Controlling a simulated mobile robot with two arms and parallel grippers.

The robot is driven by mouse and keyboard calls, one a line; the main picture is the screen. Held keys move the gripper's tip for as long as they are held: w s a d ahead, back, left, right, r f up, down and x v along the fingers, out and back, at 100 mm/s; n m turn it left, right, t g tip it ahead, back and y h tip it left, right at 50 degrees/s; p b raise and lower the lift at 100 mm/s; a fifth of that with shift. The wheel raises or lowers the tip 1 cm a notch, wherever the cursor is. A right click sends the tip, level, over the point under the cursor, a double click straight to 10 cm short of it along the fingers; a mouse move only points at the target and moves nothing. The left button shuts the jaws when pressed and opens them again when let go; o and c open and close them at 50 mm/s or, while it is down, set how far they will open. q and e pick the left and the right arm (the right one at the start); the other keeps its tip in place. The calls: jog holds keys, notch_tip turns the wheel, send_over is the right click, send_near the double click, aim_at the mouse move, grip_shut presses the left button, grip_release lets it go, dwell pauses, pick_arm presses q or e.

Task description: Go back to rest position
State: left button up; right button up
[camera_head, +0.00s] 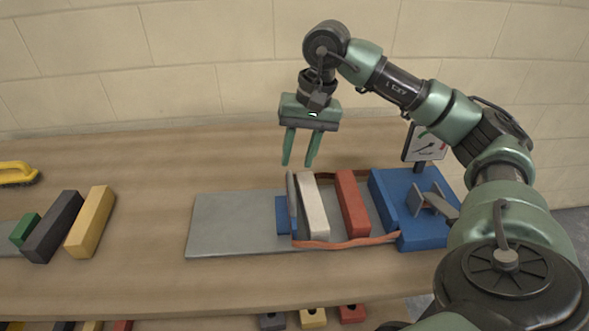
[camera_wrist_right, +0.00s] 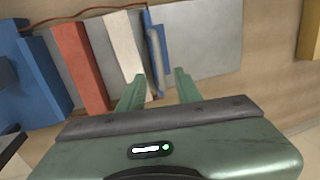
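My right gripper (camera_head: 299,163) hangs above the table's back part, fingers pointing down and apart, with nothing between them. In the right wrist view its two green fingers (camera_wrist_right: 160,82) also show a gap with nothing held. Below and in front of it, a white block (camera_head: 313,207) and a red block (camera_head: 353,204) stand side by side in a blue clamp (camera_head: 411,207) on a grey plate (camera_head: 228,225). A thin grey plate (camera_head: 291,201) stands at the white block's left. A reddish band (camera_head: 340,243) runs along the clamp's front. My left gripper is not in view.
At the left of the wooden table (camera_head: 150,278) are a green block (camera_head: 24,230), a dark block (camera_head: 53,227), a yellow block (camera_head: 91,222) and a yellow-handled brush (camera_head: 17,174). A gauge (camera_head: 425,143) stands behind the clamp. More blocks (camera_head: 313,317) lie below the front edge.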

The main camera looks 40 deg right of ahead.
jog(key=shift+s+d+r, duration=0.1)
jog(key=shift+r, duration=0.65)
jog(key=shift+r, duration=0.1)
